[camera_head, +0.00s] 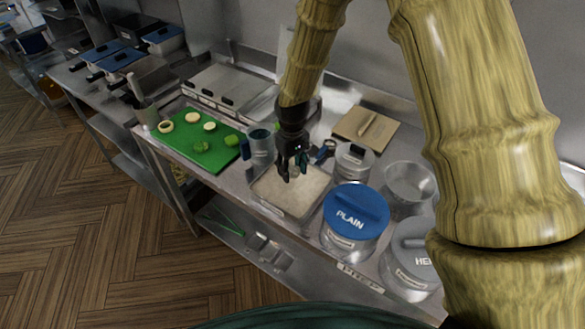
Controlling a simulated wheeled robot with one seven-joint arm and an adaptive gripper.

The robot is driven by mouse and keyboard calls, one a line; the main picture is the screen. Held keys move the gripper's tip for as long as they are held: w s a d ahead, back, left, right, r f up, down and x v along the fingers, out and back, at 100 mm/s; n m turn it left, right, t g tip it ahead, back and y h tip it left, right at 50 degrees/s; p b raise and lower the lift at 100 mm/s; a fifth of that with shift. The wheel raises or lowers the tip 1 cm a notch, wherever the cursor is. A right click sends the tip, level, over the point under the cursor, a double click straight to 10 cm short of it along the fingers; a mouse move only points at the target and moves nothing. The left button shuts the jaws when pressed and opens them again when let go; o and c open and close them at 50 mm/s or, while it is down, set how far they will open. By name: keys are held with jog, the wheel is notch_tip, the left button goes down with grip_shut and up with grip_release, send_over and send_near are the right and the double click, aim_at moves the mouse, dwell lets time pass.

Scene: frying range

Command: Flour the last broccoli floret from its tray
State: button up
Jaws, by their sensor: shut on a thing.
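My gripper (291,176) points down over a shallow metal tray of pale flour (305,203), close to the flour. It is shut on a small pale thing between its fingertips. The fingers hide most of this thing, and it is too small to tell whether it is the broccoli floret. A bit of green (276,125) shows just left of my wrist, partly hidden behind it; I cannot tell whether it is broccoli or lies in a tray.
A green board (185,152) with pale slices and green pieces lies left. A metal cup (261,143) stands close left of my gripper. A blue-lidded tub marked PLAIN (356,208), a grey-lidded tub (410,262) and a clear bowl (409,182) crowd the right. A brown board (366,129) lies behind.

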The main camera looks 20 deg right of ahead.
jog(key=shift+r+p, duration=1.15)
jog(key=shift+r, duration=0.35)
